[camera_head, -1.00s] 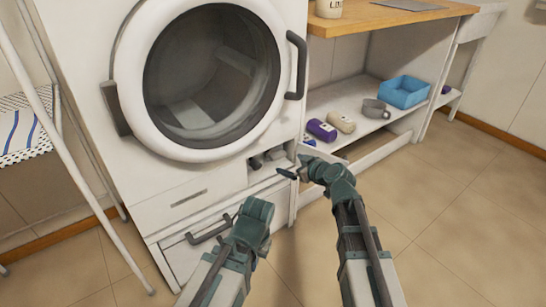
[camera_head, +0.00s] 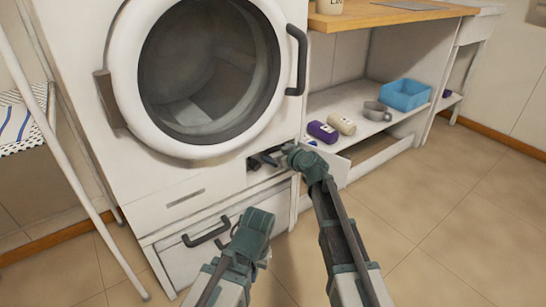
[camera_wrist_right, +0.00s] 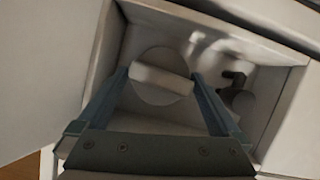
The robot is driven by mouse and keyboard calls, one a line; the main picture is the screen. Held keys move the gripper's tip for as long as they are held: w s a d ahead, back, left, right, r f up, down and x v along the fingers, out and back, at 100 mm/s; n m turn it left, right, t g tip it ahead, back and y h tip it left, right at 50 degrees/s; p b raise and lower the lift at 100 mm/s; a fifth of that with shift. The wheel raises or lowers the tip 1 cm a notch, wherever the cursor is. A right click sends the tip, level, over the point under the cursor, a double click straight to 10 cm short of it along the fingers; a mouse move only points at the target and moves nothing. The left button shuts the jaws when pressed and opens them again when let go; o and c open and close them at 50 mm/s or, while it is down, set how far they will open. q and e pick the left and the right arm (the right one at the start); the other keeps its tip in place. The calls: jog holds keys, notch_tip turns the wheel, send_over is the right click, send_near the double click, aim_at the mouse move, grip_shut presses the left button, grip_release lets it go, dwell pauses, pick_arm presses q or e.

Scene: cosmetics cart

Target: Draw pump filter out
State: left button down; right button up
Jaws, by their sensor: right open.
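The pump filter (camera_wrist_right: 162,82) is a round pale cap with a raised bar grip, set in an open recess (camera_wrist_right: 120,100) at the bottom of the washing machine (camera_head: 205,178). My right gripper (camera_wrist_right: 159,76) is open, with one finger on each side of the bar. It cannot be told whether the fingers touch the cap. In the head view my right gripper (camera_head: 266,160) reaches into the recess and hides the filter. My left gripper (camera_head: 252,232) hangs in front of the lower drawer; its fingers are hidden.
The open flap (camera_head: 340,168) stands right of the recess. A dark hose fitting (camera_wrist_right: 236,88) sits beside the filter. A drawer with a dark handle (camera_head: 207,232) is below. A shelf at right holds a purple bottle (camera_head: 322,132), a cream bottle (camera_head: 342,124) and a blue basin (camera_head: 405,95).

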jog(key=shift+x, duration=1.15)
jog(key=shift+c, duration=0.2)
